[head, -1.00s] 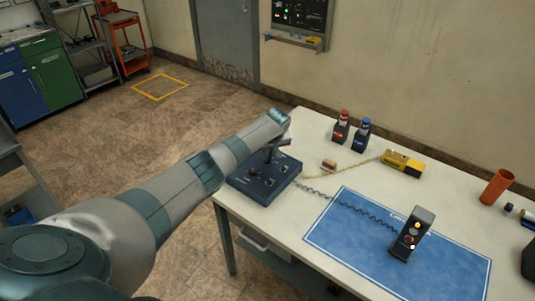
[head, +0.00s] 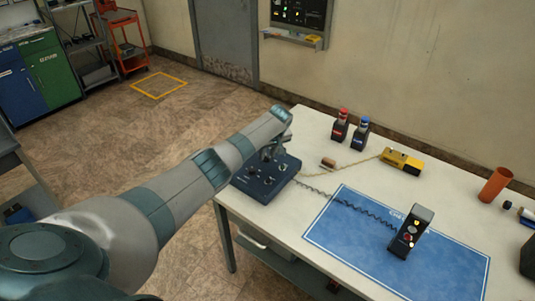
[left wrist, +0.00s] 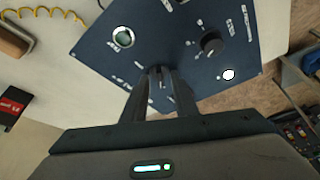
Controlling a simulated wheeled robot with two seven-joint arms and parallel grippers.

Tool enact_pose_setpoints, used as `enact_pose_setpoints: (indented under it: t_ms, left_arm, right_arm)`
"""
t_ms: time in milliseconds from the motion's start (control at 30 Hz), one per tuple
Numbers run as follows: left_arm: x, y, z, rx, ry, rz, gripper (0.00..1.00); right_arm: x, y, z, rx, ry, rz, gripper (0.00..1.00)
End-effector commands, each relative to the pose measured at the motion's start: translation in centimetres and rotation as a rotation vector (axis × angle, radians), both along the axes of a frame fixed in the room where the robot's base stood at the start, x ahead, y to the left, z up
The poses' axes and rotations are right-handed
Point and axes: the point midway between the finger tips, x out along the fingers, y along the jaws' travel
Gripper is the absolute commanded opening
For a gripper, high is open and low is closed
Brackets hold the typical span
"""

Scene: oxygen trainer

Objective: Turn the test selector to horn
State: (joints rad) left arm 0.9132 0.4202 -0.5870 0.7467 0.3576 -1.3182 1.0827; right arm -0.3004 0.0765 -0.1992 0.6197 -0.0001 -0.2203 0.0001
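The dark blue trainer box (head: 262,187) sits at the near left corner of the white table. My left gripper (left wrist: 160,73) is over its panel, pointing down at it. In the left wrist view the panel (left wrist: 185,22) carries a black knob (left wrist: 212,45), a round metal-rimmed fitting (left wrist: 123,37) and a white round spot (left wrist: 228,75). The fingers stand a small gap apart around a small lever-like part at their tips. I cannot tell whether they grip it. The panel lettering is too small to read, and the fingers hide part of the panel. My right gripper is not in view.
A blue mat (head: 340,240) with an upright handset (head: 411,231) lies to the right, joined by a coiled cord. Two small bottles (head: 341,124), a yellow block (head: 402,162) and an orange cylinder (head: 495,185) stand further back. The table's left edge is close to the box.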

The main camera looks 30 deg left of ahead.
Motion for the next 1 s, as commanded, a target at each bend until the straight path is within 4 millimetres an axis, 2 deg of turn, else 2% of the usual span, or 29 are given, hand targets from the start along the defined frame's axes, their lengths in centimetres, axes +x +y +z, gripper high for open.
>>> enact_pose_setpoints:
  t_ms: [267,467,767,1000]
  left_arm:
    - [-0.1,-0.2,0.2,-0.001,0.001,-0.001,0.26]
    - [-0.3,-0.6,1.4,-0.001,0.0,-0.003,0.26]
    - [-1.2,-1.8,5.0,-0.001,-0.002,-0.002,0.26]
    - [-2.0,-3.2,8.9,-0.001,-0.003,-0.002,0.26]
  right_arm:
    - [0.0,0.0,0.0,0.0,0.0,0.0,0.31]
    - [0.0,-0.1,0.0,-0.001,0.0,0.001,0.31]
    - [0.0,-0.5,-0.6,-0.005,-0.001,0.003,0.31]
    - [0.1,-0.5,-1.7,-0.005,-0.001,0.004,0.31]
